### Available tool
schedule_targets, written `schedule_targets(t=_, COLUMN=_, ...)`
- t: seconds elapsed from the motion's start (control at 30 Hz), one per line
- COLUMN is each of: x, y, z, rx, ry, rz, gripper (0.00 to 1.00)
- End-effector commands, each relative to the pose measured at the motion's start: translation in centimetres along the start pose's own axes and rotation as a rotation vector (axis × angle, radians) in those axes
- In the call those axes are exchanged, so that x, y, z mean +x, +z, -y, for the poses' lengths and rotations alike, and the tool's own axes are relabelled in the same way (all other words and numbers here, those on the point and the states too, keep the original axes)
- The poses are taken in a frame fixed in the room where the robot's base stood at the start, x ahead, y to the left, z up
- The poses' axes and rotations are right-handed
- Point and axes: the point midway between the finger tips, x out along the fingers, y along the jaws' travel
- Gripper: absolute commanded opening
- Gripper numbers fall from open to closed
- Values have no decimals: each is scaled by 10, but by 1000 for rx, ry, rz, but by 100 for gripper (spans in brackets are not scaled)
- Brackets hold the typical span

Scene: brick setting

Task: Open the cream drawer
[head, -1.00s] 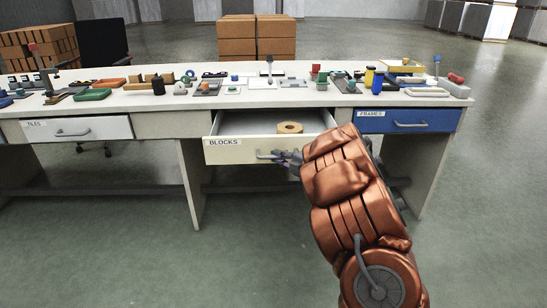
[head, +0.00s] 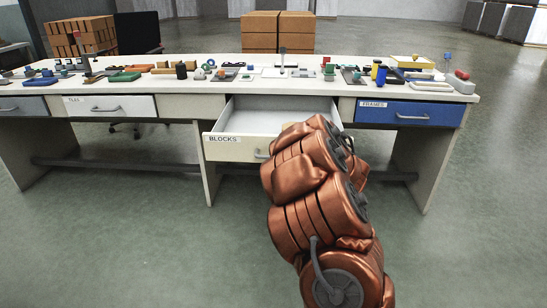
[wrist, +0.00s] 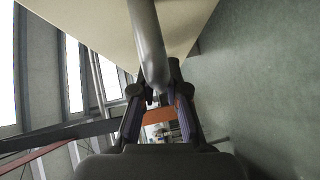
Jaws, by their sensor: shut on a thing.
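The cream drawer (head: 230,152), labelled BLOCKS, stands pulled out of the middle of the white desk, and its pale inside (head: 265,115) shows. The left end of its grey handle (head: 261,156) shows in the head view; my arm covers the rest. In the wrist view the handle (wrist: 149,45) runs down from the drawer front (wrist: 90,25) to between the fingers of my gripper (wrist: 154,86), which is shut on it. My gripper is hidden behind my arm in the head view.
A white drawer (head: 85,108) labelled TILES and a blue drawer (head: 388,113) labelled FRAMES are closed at either side. The desk top (head: 205,91) carries many small parts. The desk's end panel (head: 418,165) stands right of my arm. The floor (head: 120,245) in front is clear.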

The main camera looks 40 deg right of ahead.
Motion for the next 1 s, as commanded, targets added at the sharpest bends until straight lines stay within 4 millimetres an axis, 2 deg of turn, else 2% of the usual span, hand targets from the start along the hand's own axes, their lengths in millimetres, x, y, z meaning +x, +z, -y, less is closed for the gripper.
schedule_targets(t=0.2, x=1, y=-1, z=0, rx=-1, ry=0, rz=-2, gripper=0)
schedule_targets(t=0.23, x=1, y=-1, z=0, rx=-1, ry=0, rz=-2, gripper=16)
schedule_targets(t=0.47, x=1, y=0, z=0, rx=0, ry=0, rz=-1, gripper=39)
schedule_targets(t=0.8, x=-1, y=0, z=0, rx=0, ry=0, rz=0, gripper=39)
schedule_targets(t=1.0, x=-24, y=1, z=0, rx=-1, ry=-2, rz=5, gripper=39)
